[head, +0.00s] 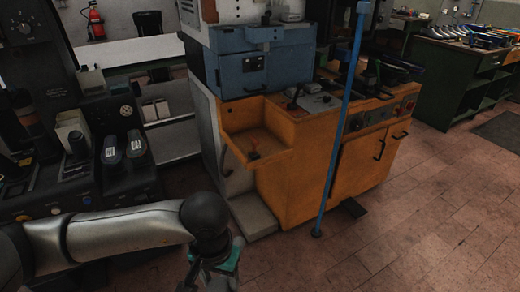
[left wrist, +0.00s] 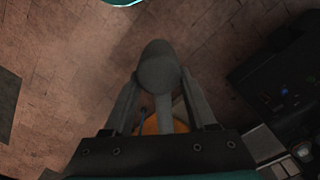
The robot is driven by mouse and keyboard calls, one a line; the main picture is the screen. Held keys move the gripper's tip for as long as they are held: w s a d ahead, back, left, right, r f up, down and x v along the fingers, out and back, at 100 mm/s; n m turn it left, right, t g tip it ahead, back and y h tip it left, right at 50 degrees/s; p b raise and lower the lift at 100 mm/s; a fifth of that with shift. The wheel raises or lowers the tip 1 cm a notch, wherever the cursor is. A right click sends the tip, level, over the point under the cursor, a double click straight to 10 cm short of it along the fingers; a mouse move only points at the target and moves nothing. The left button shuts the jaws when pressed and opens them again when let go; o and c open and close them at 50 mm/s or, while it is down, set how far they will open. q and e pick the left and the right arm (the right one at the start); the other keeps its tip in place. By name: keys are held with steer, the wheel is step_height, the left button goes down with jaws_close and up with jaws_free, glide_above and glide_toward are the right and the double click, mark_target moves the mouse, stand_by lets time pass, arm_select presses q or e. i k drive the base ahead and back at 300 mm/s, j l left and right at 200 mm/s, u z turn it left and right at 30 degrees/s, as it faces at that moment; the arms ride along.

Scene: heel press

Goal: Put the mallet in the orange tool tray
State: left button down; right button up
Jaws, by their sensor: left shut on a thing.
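My left gripper (left wrist: 160,85) is shut on a grey, rounded, cylinder-like thing, which I take to be the mallet (left wrist: 158,66). It sits between the two fingers in the left wrist view, over the tiled floor. A patch of orange shows behind it between the fingers; I cannot tell what it is. In the head view my left gripper (head: 214,270) is at the bottom centre, and the mallet cannot be made out there. The orange tool tray (head: 262,158) is on the front of the orange machine, above and right of the gripper and apart from it. A small reddish thing shows in the tray. My right gripper is not in view.
The orange machine (head: 325,150) carries a blue box (head: 255,68) above the tray. A thin blue post (head: 340,135) stands right of the tray. A dark machine (head: 95,150) stands at the left. The tiled floor (head: 400,235) at the right is clear.

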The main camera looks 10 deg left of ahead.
mark_target(261, 136)
steer(key=i+u, duration=0.15)
steer(key=i, duration=0.6)
steer(key=i+l+u, duration=0.15)
steer(key=i, duration=0.6)
steer(key=i+j, duration=0.1)
steer(key=i, duration=0.95)
